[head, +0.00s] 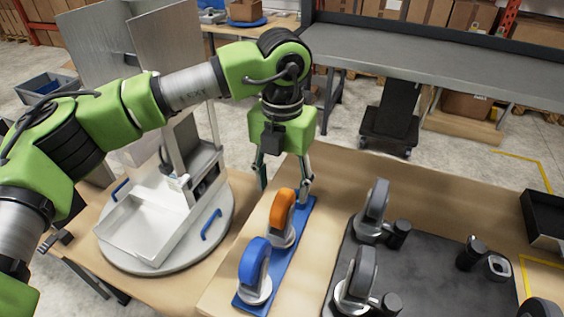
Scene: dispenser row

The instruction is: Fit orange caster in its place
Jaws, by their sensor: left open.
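The orange caster (283,206) stands upright on a light round base on a blue strip (284,262) on the wooden table. A blue caster (253,262) stands on the same strip, nearer to me. My left gripper (284,190) points down just above and behind the orange caster. Its fingers are spread apart, one to each side, with nothing visibly held. I cannot tell whether they touch the caster. My right gripper is not in view.
A dark grey mat (432,277) to the right bears grey casters (374,209), (357,272), black cylinders (470,252) and a small square fitting (498,266). A round turntable with a metal tray (135,232) stands left. A black bin (545,220) sits at far right.

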